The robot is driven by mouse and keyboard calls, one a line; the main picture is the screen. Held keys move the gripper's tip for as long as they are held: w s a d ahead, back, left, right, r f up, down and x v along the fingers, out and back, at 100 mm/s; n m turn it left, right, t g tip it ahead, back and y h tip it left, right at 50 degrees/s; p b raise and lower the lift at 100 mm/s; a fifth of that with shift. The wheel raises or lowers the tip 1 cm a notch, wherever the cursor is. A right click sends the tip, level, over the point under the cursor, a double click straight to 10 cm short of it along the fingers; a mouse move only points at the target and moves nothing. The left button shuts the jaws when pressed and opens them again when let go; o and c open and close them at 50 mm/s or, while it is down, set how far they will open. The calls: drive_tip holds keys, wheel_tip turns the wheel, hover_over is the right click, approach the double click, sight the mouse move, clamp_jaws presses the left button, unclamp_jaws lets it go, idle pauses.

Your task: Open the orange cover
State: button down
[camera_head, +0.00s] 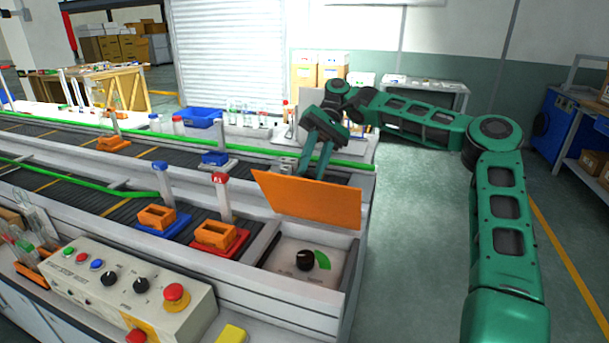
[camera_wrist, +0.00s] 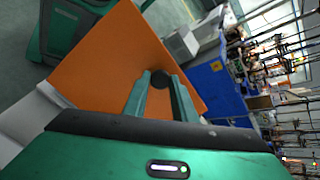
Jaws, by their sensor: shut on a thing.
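The orange cover (camera_head: 309,199) stands tilted up at the back of a recessed box at the right end of the conveyor bench. Inside the box, a black knob (camera_head: 305,260) with a green mark beside it is exposed. My gripper (camera_head: 319,168) reaches down behind the cover, and its fingertips are hidden there in the head view. In the wrist view the cover (camera_wrist: 113,62) fills the upper left. My gripper (camera_wrist: 161,82) is shut on a dark round handle (camera_wrist: 160,79) on the cover's outer face.
A control panel (camera_head: 118,285) with buttons and knobs stands at the front left. An orange block in a red tray (camera_head: 213,248) and one in a blue tray (camera_head: 162,231) sit left of the box. The floor right of the bench is clear.

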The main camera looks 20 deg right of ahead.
drive_tip(key=shift+w+d+r+g+y, duration=0.1)
drive_tip(key=shift+w+d+g+y, duration=0.3)
drive_tip(key=shift+w, duration=0.2)
drive_tip(key=shift+w+d+g+y, duration=0.2)
drive_tip(key=shift+w+d+g, duration=0.1)
drive_tip(key=shift+w+d, duration=0.25)
